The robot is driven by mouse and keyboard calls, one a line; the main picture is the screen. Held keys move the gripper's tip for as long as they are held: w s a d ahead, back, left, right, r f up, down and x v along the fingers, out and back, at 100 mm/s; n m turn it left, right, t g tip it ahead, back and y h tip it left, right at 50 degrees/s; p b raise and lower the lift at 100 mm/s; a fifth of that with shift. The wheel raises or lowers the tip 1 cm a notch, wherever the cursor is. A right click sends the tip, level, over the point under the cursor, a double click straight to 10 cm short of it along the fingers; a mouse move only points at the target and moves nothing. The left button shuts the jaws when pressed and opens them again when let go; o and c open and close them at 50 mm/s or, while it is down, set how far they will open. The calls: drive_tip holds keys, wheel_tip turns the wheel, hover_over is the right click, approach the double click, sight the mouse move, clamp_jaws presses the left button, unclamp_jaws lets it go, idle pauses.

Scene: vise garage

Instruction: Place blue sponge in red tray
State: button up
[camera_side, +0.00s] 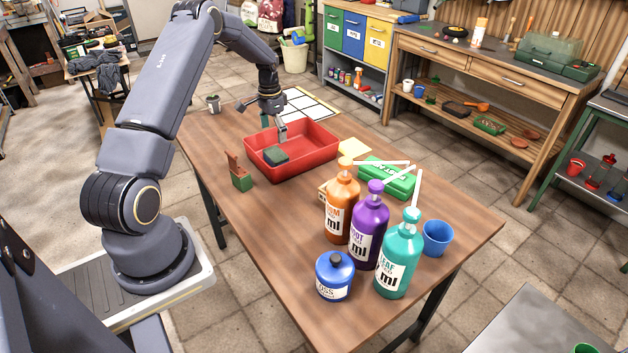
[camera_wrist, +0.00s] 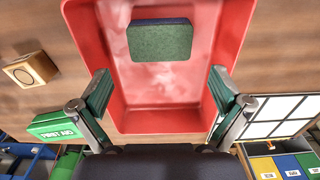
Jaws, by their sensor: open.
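The red tray (camera_side: 318,158) stands on the wooden table; it fills the upper middle of the wrist view (camera_wrist: 120,122). A sponge (camera_side: 277,155) lies flat inside it, with a dark green upper face and a blue edge showing in the wrist view (camera_wrist: 161,41). It is near the left end of the tray in the side view. My gripper (camera_side: 275,127) is over the tray's far-left part.
Orange (camera_side: 341,206), purple (camera_side: 368,232) and teal (camera_side: 398,262) pump bottles stand toward the table's front, with a blue cup (camera_side: 436,238) and a blue jar (camera_side: 335,276). A green first-aid box (camera_side: 390,177) lies right of the tray. A small green-and-brown item (camera_side: 240,173) stands left.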

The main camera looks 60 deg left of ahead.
drive_tip(key=w+d+r+t, duration=0.1)
drive_tip(key=d+r, duration=0.7)
drive_tip(key=r, duration=0.5)
drive_tip(key=s+d+r+t+y, duration=0.1)
drive_tip(key=s+d+r, duration=0.2)
drive_tip(key=d+r, duration=0.3)
drive_tip(key=s+d+r+t, duration=0.1)
drive_tip(key=s+d+r, duration=0.2)
drive_tip(key=d+r, duration=0.3)
drive_tip(key=s+d+t+h, duration=0.1)
drive_tip(key=s+d+t, duration=0.1)
drive_tip(key=s+d, duration=1.2)
drive_tip(key=shift+s+f+t, duration=0.2)
drive_tip(key=shift+s+t, duration=0.1)
drive_tip(key=shift+s, duration=0.7)
